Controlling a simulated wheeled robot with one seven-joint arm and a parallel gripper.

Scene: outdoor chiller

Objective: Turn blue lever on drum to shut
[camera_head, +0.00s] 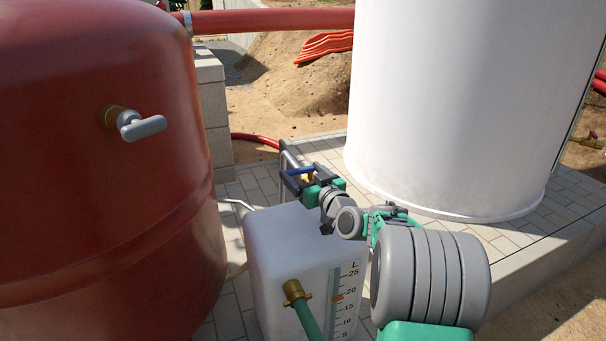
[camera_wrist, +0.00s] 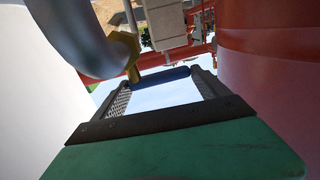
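The blue lever (camera_head: 300,171) shows in the head view at the fingers of my gripper (camera_head: 302,183), above the far edge of a white container. In the wrist view the blue lever (camera_wrist: 164,76) lies crosswise between the fingertips of my gripper (camera_wrist: 165,78), spanning most of the gap. A brass valve body (camera_wrist: 131,58) and a thick grey pipe (camera_wrist: 82,35) are close on its left. The fingers are wide apart; whether they touch the lever's ends I cannot tell. In the head view my gripper hides most of the valve.
A red tank (camera_head: 90,220) with a grey-handled tap (camera_head: 141,127) stands at left. The white container (camera_head: 290,245) has a level scale and a green hose (camera_head: 308,322). A large white cylinder (camera_head: 450,100) stands behind my arm. Paving (camera_head: 505,238) lies around.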

